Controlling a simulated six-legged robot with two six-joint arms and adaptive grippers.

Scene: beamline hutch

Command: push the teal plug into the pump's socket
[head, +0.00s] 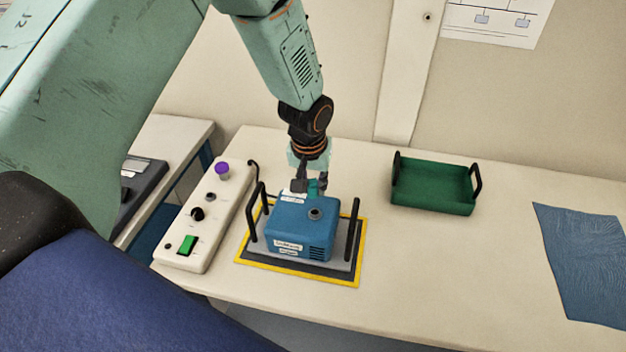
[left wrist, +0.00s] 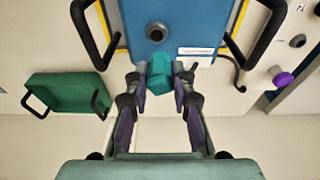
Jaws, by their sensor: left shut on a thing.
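The blue pump (head: 300,232) stands on a grey base with black handles. It also shows at the top of the left wrist view (left wrist: 185,12). A round dark-centred fitting (head: 315,213) is on its top and shows in the left wrist view too (left wrist: 157,32). My left gripper (head: 313,187) is at the pump's back edge, fingers pointing down. It is shut on the teal plug (left wrist: 160,76), which sits between the fingertips close to the pump's edge. My right gripper is not in view.
A yellow-edged mat (head: 300,277) lies under the pump. A white control box (head: 205,215) with a green switch and purple knob stands at its left. A green tray (head: 433,187) is at the back right, a blue cloth (head: 580,262) farther right. Bare table lies between.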

